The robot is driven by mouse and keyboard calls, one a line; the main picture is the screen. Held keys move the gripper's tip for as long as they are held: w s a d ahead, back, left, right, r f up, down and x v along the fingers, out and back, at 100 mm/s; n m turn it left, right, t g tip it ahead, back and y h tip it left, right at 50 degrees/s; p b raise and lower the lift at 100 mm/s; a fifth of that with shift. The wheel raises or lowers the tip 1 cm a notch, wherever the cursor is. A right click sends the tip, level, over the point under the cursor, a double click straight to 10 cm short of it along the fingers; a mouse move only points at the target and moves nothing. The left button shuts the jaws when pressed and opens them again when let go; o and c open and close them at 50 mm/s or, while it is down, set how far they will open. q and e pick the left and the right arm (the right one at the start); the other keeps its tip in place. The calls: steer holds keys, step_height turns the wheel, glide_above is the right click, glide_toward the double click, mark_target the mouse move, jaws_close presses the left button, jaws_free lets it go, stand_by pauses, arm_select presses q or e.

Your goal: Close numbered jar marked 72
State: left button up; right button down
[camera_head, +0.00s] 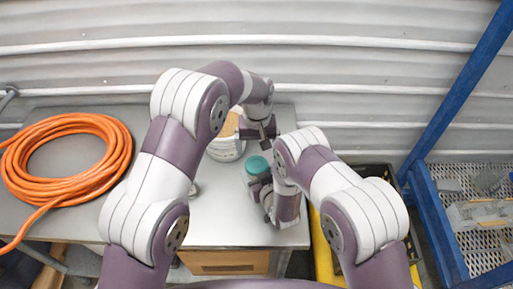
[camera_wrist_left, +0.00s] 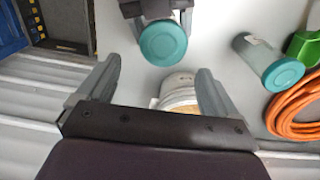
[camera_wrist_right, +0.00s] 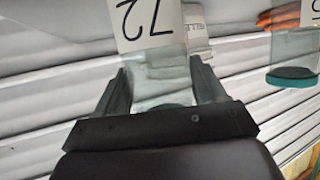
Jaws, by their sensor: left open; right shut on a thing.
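The jar marked 72 (camera_wrist_right: 153,65) is clear, with a white label that appears upside down in the right wrist view. My right gripper (camera_head: 259,181) is shut around its side. A teal lid (camera_head: 257,164) tops the held jar. The lid (camera_wrist_left: 163,42) shows face-on in the left wrist view; I cannot tell how tightly it sits. My left gripper (camera_head: 262,129) is open and empty, behind and apart from the lid in the head view. Its spread fingers (camera_wrist_left: 155,78) show in the left wrist view.
Another clear jar with a teal lid (camera_wrist_left: 284,74) stands on the table near a coiled orange hose (camera_head: 66,160). A white tub (camera_head: 226,149) stands at the back of the grey table (camera_head: 225,225). A blue frame (camera_head: 440,225) is at the right. The front middle of the table is clear.

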mark_target(256, 164)
arm_select(q)
steer(key=n, duration=0.2)
steer(key=r+n, duration=0.1)
steer(key=n, duration=0.2)
steer(key=shift+s+a+n, duration=0.1)
steer(key=shift+s+n, duration=0.1)
steer(key=shift+n, duration=0.1)
steer(key=n, duration=0.3)
steer(key=shift+s, duration=0.15)
steer(key=shift+f, duration=4.05)
steer(key=c, duration=1.1)
steer(key=m, duration=1.3)
